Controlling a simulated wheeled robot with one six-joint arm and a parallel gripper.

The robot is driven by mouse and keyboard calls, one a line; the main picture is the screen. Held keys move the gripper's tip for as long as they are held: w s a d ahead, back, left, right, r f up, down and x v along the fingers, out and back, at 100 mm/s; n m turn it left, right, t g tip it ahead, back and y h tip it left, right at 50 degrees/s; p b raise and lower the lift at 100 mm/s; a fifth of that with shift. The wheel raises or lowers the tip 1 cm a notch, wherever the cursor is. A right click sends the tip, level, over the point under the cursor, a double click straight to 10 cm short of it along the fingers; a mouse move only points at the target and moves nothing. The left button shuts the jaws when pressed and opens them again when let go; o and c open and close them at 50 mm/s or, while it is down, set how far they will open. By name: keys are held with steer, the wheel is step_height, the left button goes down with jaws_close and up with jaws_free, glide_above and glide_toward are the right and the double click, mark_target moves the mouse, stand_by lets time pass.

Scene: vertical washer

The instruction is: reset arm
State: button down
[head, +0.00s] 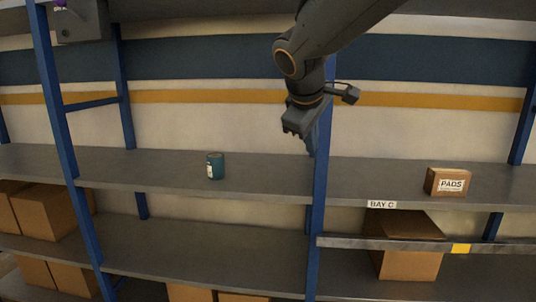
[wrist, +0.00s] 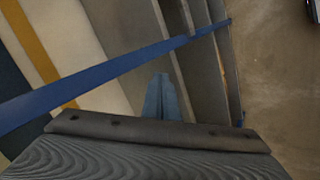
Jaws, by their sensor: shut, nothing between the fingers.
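My gripper (head: 309,146) hangs from my arm near the top centre of the head view, pointing down. It is in front of a blue shelf upright, above the level of the upper shelf. In the wrist view its two blue-grey fingers (wrist: 163,98) are together with nothing between them. It touches nothing that I can make out. My arm reaches in from the upper right of the head view.
The upper shelf (head: 150,165) holds a teal can (head: 216,166) left of my gripper and a small PADS box (head: 447,182) at right. A BAY C label (head: 381,204) is on its edge. Brown boxes (head: 408,263) stand on lower shelves. Blue uprights (head: 317,215) divide the rack.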

steer(key=s+d+f+m+g+y, duration=0.1)
steer(key=s+d+f+m+g, duration=0.2)
steer(key=s+f, duration=0.9)
steer(key=s+d+f+m+g+y, duration=0.1)
steer(key=s+d+f+m+g, duration=0.3)
steer(key=s+f, duration=0.8)
step_height(320, 180, down, 4)
steer(key=d+m, duration=0.2)
steer(key=m, duration=0.1)
steer(key=shift+r, duration=0.15)
steer(key=shift+a, duration=0.2)
